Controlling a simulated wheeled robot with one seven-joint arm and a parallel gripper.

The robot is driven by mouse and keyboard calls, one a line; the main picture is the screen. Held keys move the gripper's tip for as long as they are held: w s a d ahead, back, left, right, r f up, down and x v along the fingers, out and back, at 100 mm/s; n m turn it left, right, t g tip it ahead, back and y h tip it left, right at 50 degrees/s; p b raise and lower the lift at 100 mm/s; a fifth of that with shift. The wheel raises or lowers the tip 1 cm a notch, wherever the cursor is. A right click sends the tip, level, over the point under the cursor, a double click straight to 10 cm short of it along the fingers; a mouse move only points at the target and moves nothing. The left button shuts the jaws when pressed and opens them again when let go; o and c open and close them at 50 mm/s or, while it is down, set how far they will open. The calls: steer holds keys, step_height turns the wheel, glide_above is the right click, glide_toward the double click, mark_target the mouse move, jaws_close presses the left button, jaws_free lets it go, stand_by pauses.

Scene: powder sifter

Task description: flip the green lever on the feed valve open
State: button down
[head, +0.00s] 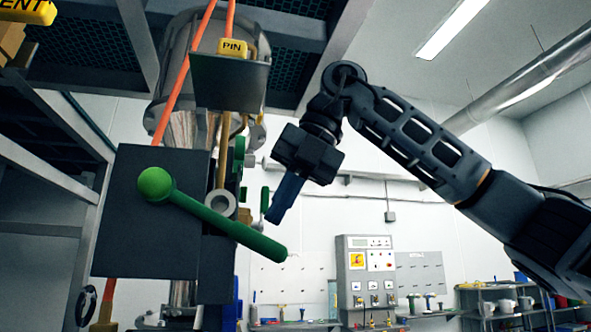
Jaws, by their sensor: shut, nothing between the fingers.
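The green lever (222,222) is on the front of a dark grey box (135,255), left of centre in the head view. It slopes down to the right, from a round green ball end (155,184) to a thick rounded grip end at lower right. My gripper (274,220) points down and left, with its blue fingers shut and empty. In the picture, its tips are just above the lever's lower right part. Whether they touch the lever or are at its depth cannot be told.
A yellow "PIN" tag (233,48) sits on a dark bracket (229,83) above the lever. Smaller green handles (239,155) stand behind the box. A steel vessel (180,65) and orange cords hang above. A control panel (369,270) and benches are far behind.

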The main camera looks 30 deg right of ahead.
mark_target(273, 241)
steer(key=shift+x, duration=0.85)
steer(key=shift+f, duration=0.1)
steer(key=shift+f+y+b, duration=0.4)
steer(key=shift+f+b, duration=0.05)
steer(key=shift+b, duration=0.25)
steer(key=shift+a+f+t+y+b, duration=0.1)
steer(key=shift+f+t+y+b, duration=0.55)
steer(key=shift+b, duration=0.55)
steer(key=w+a+f+t+y+b, duration=0.1)
steer(key=a+f+y+b, duration=0.4)
steer(key=b, duration=0.8)
steer(key=shift+w+a+f+m+t, duration=0.15)
steer(key=shift+w+f+m+t, duration=0.25)
steer(key=shift+f, duration=0.8)
